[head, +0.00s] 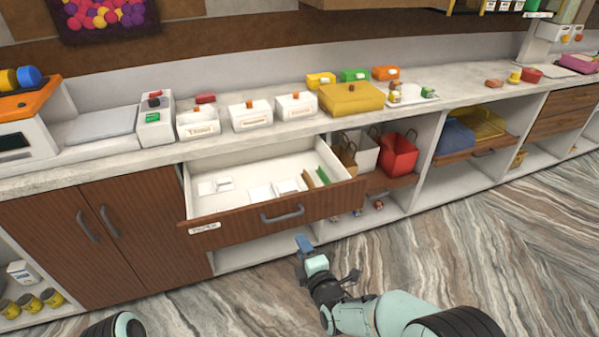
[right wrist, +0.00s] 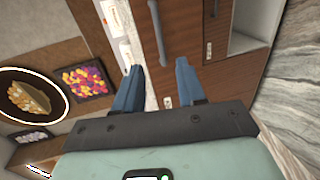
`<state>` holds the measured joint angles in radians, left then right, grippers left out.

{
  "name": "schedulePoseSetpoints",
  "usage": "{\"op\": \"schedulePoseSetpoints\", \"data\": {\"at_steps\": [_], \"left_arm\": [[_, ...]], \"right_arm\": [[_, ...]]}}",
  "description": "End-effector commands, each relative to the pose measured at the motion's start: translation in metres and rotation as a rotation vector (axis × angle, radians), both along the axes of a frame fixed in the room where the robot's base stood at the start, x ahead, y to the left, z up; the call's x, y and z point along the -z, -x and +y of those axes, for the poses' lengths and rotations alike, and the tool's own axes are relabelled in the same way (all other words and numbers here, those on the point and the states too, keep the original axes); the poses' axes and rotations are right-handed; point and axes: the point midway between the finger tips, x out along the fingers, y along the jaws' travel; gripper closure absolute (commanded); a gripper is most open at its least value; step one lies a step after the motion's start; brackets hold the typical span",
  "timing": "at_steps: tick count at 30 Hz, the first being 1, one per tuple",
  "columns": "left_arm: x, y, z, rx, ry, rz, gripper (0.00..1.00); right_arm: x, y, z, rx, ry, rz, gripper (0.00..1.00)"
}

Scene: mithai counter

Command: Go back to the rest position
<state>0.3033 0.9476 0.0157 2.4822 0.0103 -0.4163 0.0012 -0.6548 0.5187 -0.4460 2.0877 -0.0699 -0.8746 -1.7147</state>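My right gripper (head: 304,243) is in front of the open drawer's front, low and a little right of the picture's middle. In the right wrist view my right gripper (right wrist: 156,70) has its two blue fingers spread apart with nothing between them. It appears clear of the drawer handle (head: 283,215). Only a rounded part of my left arm shows at the bottom left of the head view. My left gripper is out of the picture.
The wooden-fronted drawer (head: 240,226) stands pulled out, holding white pieces and green strips. The counter (head: 75,165) above carries lidded white boxes (head: 249,115) and a yellow box (head: 350,98). A red bag (head: 400,152) stands on a shelf at right. The floor (head: 480,265) at right is clear.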

Motion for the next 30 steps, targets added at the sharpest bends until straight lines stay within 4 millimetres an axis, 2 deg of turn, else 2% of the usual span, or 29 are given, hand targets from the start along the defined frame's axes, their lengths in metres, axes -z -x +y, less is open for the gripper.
{"op": "schedulePoseSetpoints", "data": {"at_steps": [2,5,8,11,12,14,15,17,19,21,24,27,30], "left_arm": [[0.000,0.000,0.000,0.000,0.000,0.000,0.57],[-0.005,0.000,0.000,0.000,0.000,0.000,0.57],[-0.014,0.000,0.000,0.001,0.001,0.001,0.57],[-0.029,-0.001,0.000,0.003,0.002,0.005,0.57],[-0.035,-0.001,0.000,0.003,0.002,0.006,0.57],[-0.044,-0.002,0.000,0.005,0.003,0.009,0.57],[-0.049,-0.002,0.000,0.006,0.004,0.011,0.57],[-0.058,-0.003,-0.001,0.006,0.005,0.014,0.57],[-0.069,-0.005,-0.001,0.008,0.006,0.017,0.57],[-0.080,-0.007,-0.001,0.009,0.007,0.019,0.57],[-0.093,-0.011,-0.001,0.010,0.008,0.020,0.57],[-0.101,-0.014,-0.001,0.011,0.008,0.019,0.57],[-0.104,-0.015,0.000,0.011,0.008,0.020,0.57]], "right_arm": [[0.001,0.000,0.000,0.002,-0.002,0.004,0.60],[0.016,0.004,-0.007,0.021,-0.031,0.063,0.60],[0.054,0.017,-0.025,0.086,-0.123,0.219,0.60],[0.110,0.046,-0.053,0.218,-0.279,0.457,0.60],[0.133,0.063,-0.065,0.291,-0.353,0.562,0.60],[0.165,0.093,-0.080,0.412,-0.468,0.717,0.60],[0.184,0.115,-0.090,0.505,-0.547,0.815,0.60],[0.209,0.152,-0.101,0.658,-0.668,0.961,0.60],[0.230,0.199,-0.111,0.860,-0.811,1.120,0.60],[0.242,0.245,-0.114,1.074,-0.949,1.255,0.60],[0.247,0.302,-0.111,1.363,-1.110,1.401,0.60],[0.244,0.338,-0.105,1.579,-1.215,1.486,0.60],[0.241,0.358,-0.099,1.706,-1.270,1.525,0.60]]}}
